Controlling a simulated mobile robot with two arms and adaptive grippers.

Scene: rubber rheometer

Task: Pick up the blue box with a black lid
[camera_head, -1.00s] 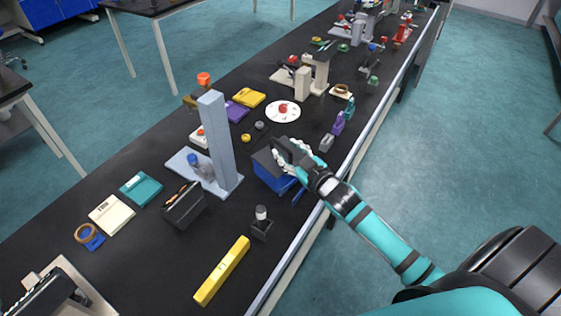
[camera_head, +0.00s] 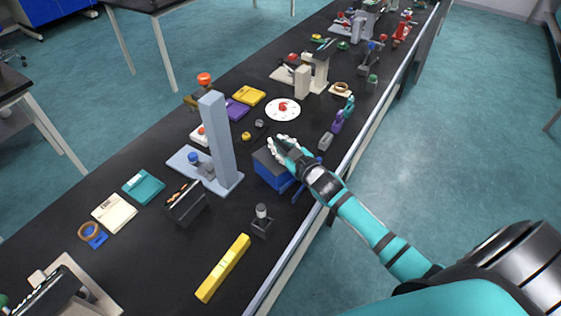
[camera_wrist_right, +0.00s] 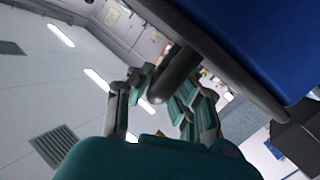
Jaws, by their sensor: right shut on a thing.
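The blue box with a black lid (camera_head: 272,172) stands on the black bench near its right edge, right of the grey-blue column. In the right wrist view, its blue side (camera_wrist_right: 270,45) fills the upper right, with the dark lid edge alongside. My right gripper (camera_head: 287,147) is at the far right side of the box, at lid height. In the wrist view, the fingers (camera_wrist_right: 168,95) close around a dark round bar that sticks out beside the lid. The box appears to rest on the bench. My left gripper is not in view.
A tall grey-blue stand (camera_head: 218,145) is close on the left of the box. A small dark holder with a vial (camera_head: 262,222) and a yellow level (camera_head: 223,268) lie nearer. A white dish (camera_head: 283,110) and small grey block (camera_head: 325,141) lie beyond.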

